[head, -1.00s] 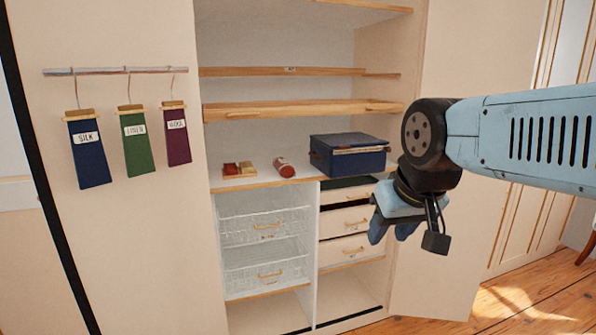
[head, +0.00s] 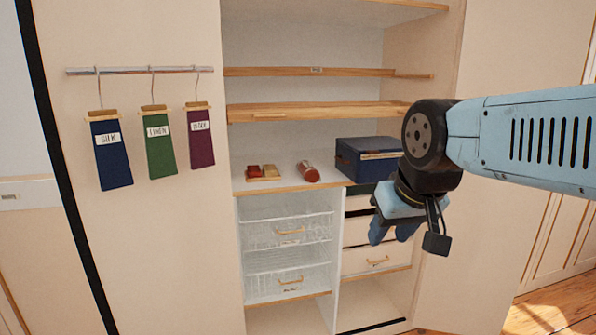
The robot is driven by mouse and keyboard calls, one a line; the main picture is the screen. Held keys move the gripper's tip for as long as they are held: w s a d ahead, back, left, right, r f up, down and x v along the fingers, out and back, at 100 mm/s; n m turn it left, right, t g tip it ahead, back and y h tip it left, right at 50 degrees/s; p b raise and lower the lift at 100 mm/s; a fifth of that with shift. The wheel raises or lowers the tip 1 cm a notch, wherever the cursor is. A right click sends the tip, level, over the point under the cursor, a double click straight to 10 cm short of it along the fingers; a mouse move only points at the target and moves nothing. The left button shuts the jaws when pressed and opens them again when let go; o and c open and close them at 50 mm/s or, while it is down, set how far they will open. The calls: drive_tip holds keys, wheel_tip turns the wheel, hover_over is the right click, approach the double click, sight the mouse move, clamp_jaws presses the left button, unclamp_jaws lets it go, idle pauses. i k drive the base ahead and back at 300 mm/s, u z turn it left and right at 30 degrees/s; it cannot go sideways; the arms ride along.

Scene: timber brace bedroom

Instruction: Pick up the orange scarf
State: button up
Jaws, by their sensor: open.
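I see no orange scarf in the head view. My gripper (head: 393,236) hangs at the right, pointing down, open with nothing between its fingers. In the picture it overlaps the right-hand drawers (head: 365,261) of the open wardrobe. The insides of the wire baskets (head: 288,232) and the drawers cannot be made out.
A dark blue box (head: 362,160), a red jar (head: 306,172) and a small tray with red items (head: 263,174) stand on the wardrobe's middle shelf. Labelled blue (head: 112,160), green (head: 160,150) and purple (head: 200,145) swatches hang at the left. Wooden floor (head: 562,306) shows lower right.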

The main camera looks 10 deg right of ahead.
sight(307, 170)
drive_tip(key=u, duration=0.05)
drive_tip(key=i, duration=0.8)
drive_tip(key=z, duration=2.8)
drive_tip(key=k, duration=1.2)
